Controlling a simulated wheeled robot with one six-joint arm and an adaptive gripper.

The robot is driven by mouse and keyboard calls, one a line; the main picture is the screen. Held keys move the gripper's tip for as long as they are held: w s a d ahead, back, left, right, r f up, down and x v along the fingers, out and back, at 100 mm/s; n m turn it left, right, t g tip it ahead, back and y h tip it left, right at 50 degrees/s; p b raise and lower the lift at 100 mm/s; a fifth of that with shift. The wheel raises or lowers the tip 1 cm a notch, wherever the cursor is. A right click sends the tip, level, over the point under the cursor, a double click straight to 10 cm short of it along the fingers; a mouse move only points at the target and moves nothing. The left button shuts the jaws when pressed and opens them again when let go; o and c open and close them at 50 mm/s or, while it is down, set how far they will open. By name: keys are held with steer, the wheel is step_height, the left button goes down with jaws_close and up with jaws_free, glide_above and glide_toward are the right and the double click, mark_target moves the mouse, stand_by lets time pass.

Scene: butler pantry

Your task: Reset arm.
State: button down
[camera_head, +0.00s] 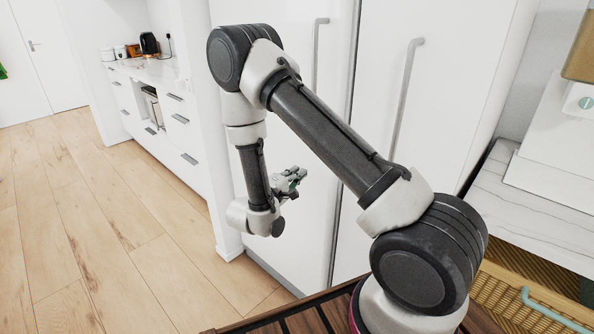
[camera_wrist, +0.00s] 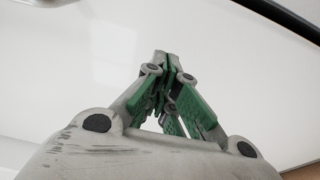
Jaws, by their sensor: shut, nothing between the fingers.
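My gripper (camera_head: 292,178) hangs at the end of my bent arm in the head view, in front of the tall white cabinet doors. In the wrist view my gripper (camera_wrist: 162,62) is seen from behind, with its green-padded fingers brought together at the tips. Nothing is held between them. A plain white surface fills most of the wrist view behind the fingers. I cannot tell how far the fingertips are from it.
Tall white cabinet doors (camera_head: 300,123) with long vertical handles stand close behind my arm. A marble counter (camera_head: 545,215) and an open drawer with a teal handle (camera_head: 555,313) are at the right. A kettle (camera_head: 149,43) stands on the far left counter. Wooden floor (camera_head: 110,235) at left is clear.

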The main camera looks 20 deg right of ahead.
steer(key=s+d+r+g+y, duration=0.1)
steer(key=s+d+r+g, duration=0.15)
steer(key=s+g, duration=0.35)
steer(key=s+d+r+g, duration=0.2)
steer(key=s+d+g, duration=0.1)
steer(key=s, duration=0.6)
steer(key=s+d+r+g+y, duration=0.1)
steer(key=s+d+r+g, duration=0.15)
steer(key=s+g, duration=0.35)
steer(key=s+a+r+m+t+y, duration=0.1)
steer(key=s+r+m+t+y, duration=0.2)
steer(key=r, duration=0.6)
steer(key=s+a+r+m+t+y, duration=0.2)
steer(key=s+r+t+y, duration=0.4)
steer(key=r+y, duration=0.3)
steer(key=shift+s+r+m+y, duration=0.4)
steer(key=shift+s+m+y, duration=0.15)
steer(key=shift+m, duration=0.35)
